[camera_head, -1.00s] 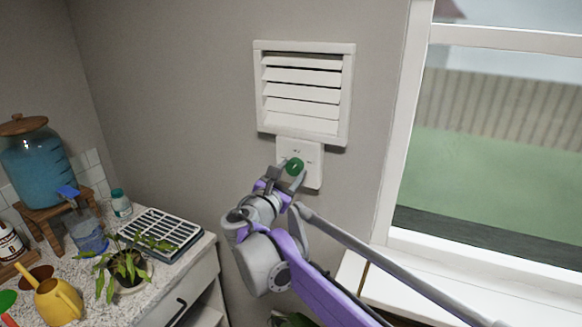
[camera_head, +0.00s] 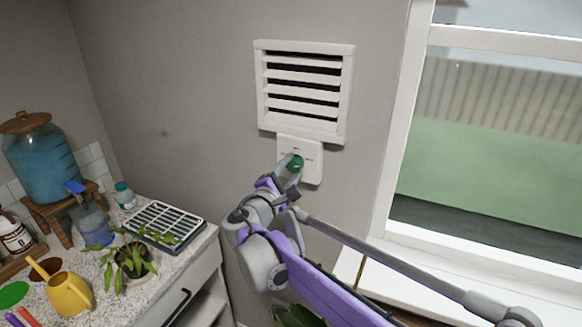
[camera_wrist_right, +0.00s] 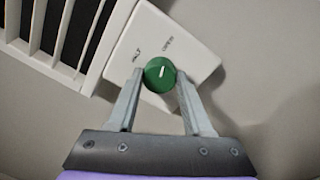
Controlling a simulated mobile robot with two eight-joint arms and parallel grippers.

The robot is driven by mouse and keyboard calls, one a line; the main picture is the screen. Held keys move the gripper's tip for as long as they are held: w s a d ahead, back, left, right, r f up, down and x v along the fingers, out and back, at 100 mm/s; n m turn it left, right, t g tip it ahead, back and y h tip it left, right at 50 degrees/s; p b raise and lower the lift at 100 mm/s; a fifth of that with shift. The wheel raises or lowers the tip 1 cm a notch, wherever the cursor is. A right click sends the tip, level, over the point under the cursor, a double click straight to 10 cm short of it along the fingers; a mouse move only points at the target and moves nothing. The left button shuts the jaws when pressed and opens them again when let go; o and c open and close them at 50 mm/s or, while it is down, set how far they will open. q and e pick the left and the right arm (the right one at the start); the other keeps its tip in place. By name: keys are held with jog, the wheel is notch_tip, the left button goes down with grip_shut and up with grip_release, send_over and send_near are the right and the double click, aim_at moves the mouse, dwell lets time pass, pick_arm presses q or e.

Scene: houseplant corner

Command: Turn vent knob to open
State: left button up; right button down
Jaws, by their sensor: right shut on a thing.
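The green vent knob (camera_head: 297,163) sits on a white wall plate (camera_head: 313,165) just below the vent (camera_head: 303,91). The vent's white slats are tilted, with dark gaps between them. My right gripper (camera_head: 291,168) is shut on the knob. In the right wrist view, the fingers (camera_wrist_right: 160,82) stand on both sides of the knob (camera_wrist_right: 159,75). The knob's white mark points up and slightly right, toward the "OPEN" label on the plate (camera_wrist_right: 150,36); another label is at the upper left. My left gripper is not in view.
A window (camera_head: 490,150) with a white sill is at the right. At the left, a counter (camera_head: 160,290) holds a potted plant (camera_head: 132,262), a yellow watering can (camera_head: 69,295), a tray (camera_head: 165,222) and a blue water dispenser (camera_head: 45,160). The wall around the vent is clear.

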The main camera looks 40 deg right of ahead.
dwell(0.5)
jog(key=shift+c, duration=1.6)
grip_release()
jog(key=v, duration=1.1)
jog(key=shift+b, duration=0.45)
